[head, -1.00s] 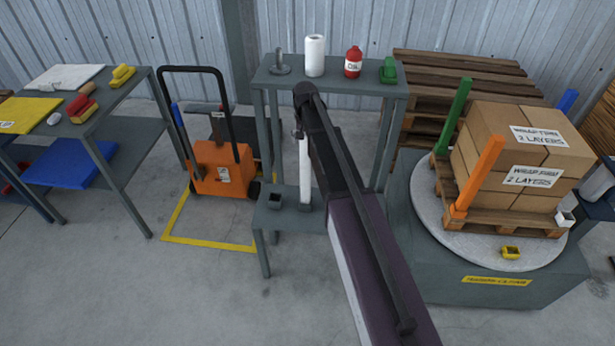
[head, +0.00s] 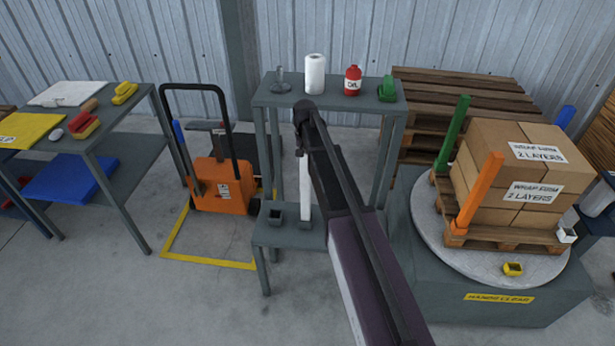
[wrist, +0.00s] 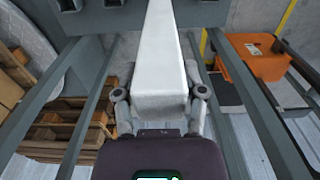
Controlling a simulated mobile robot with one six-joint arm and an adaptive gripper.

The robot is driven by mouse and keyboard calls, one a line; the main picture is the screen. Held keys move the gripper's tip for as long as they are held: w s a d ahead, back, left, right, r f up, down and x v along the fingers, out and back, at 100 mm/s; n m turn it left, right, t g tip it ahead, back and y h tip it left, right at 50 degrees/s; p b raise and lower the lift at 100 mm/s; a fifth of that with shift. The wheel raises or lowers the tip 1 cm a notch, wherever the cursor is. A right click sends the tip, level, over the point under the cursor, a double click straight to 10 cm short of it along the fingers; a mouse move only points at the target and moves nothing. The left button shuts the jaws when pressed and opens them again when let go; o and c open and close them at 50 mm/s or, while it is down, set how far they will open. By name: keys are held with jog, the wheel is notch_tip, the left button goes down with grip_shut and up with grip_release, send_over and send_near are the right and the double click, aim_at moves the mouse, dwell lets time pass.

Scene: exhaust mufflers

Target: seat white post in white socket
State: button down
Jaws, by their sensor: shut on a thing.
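The white post (head: 304,188) stands upright beneath my arm in the head view, its lower end at a small grey holder on the low grey shelf. I cannot tell whether that end is still inside the holder. In the wrist view the post (wrist: 162,60) runs away from my gripper (wrist: 160,97), whose fingers close on its two sides near its top end. The small white socket (head: 567,236) sits at the front right corner of the pallet on the turntable, far right of the post. It looks empty.
Orange (head: 477,195), green (head: 453,132) and blue (head: 565,113) posts stand at the pallet's other corners around stacked cartons (head: 510,190). An orange pallet truck (head: 222,187) stands left.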

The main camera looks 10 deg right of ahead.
jog(key=shift+r, duration=0.15)
notch_tip(320, 180, up, 10)
jog(key=p, duration=1)
dwell(0.9)
jog(key=shift+f, duration=0.2)
